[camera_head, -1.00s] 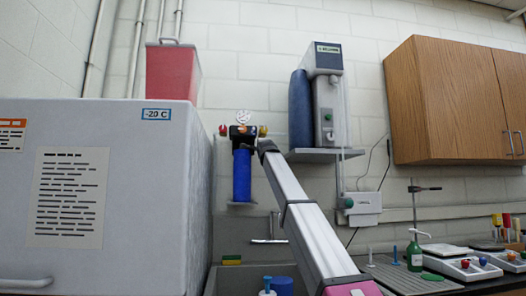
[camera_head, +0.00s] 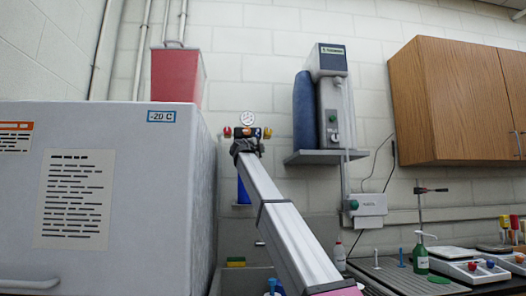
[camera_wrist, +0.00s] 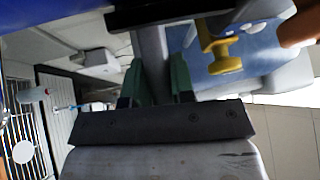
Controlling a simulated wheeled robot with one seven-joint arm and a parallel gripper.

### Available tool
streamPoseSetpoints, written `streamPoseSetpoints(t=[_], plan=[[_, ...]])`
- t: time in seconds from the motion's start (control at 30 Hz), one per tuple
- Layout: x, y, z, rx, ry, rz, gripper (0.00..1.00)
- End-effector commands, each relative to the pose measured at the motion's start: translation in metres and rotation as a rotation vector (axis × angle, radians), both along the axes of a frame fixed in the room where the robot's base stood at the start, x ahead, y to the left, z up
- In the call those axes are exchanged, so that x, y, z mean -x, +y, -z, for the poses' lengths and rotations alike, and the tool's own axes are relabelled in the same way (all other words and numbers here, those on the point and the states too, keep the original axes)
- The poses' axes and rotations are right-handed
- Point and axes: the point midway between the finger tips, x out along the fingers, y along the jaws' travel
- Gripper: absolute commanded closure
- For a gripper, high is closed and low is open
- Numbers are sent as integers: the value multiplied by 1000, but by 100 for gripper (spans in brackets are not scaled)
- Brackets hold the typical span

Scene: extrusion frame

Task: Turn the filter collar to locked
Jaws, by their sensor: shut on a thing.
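The water filter is on the back wall, with a blue bowl (camera_head: 243,192), a round gauge (camera_head: 247,118) on top and a dark head (camera_head: 252,131). My gripper (camera_head: 243,146) is in front of the lower head and hides the collar area and most of the bowl. In the wrist view, my gripper (camera_wrist: 154,88) has its green-padded fingers on both sides of a grey bar (camera_wrist: 152,45) and is shut on it. This bar appears to be the collar's handle. The collar's lock marks cannot be seen.
A yellow valve handle (camera_wrist: 221,55) is close beside my fingers in the wrist view. A red knob (camera_head: 227,132) flanks the filter head. The freezer (camera_head: 110,200) stands close at left; a shelf unit (camera_head: 325,157) is at right.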

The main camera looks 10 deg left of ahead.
Motion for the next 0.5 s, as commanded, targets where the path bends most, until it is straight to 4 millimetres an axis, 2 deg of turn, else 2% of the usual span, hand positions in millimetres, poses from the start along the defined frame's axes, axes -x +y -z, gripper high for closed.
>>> streamPoseSetpoints(t=[0.2,0.5], plan=[[10,14,0,-2,2,152,100],[18,23,1,-2,2,271,100]])
